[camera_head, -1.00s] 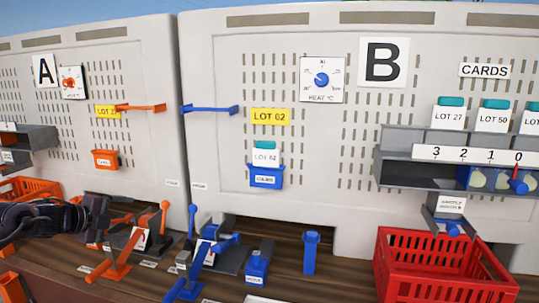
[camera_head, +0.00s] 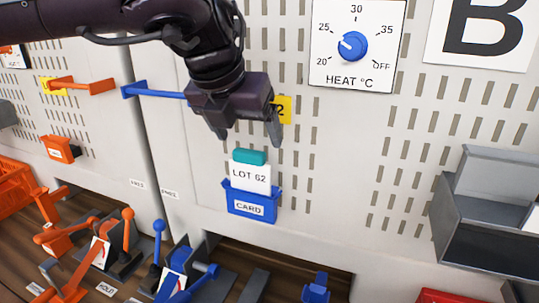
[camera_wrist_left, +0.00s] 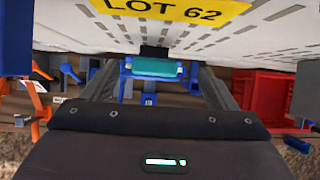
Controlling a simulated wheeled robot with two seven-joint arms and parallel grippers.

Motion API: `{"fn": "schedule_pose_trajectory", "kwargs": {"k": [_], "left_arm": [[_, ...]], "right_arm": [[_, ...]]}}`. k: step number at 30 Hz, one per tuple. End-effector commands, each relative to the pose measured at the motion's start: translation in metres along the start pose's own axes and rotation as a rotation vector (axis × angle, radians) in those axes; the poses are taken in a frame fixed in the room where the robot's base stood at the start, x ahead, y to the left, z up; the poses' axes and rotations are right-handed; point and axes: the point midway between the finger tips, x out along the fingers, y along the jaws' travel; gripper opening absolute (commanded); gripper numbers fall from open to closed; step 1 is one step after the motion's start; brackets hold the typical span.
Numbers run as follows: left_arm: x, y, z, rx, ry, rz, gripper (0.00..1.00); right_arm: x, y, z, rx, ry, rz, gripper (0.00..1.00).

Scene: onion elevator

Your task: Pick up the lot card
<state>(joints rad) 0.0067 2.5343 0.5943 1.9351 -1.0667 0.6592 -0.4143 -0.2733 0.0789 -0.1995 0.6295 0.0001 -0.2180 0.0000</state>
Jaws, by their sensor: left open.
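The lot card (camera_head: 250,177) is white with a teal top edge and reads LOT 62. It stands upright in a blue holder (camera_head: 249,207) labelled CARD on the wall panel. My left gripper (camera_head: 248,138) is open just above the card, its fingers pointing down on either side of the teal top. In the left wrist view the card's teal top (camera_wrist_left: 155,68) lies between the two fingers, beyond their tips or near them; contact cannot be told. My right gripper is not in view.
A blue heat dial (camera_head: 352,46) is right of my left arm. A blue bar (camera_head: 155,91) sticks out on the left. Blue and orange levers (camera_head: 127,230) stand on the wooden bench below. A grey shelf (camera_head: 490,215) is at the right.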

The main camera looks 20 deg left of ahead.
Motion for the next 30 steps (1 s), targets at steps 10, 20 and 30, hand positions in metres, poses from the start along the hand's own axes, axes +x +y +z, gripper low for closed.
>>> {"fn": "schedule_pose_trajectory", "kwargs": {"k": [10, 20, 30], "left_arm": [[0.026, -0.002, -0.006, 0.027, 0.017, 0.028, 0.8], [0.069, 0.004, -0.008, 0.026, 0.016, 0.026, 0.8], [0.077, 0.004, -0.009, 0.025, 0.011, 0.026, 0.76]], "right_arm": [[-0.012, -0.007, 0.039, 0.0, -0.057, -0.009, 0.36], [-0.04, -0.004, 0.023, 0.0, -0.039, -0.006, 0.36], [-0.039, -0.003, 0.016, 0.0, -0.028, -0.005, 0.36]]}}
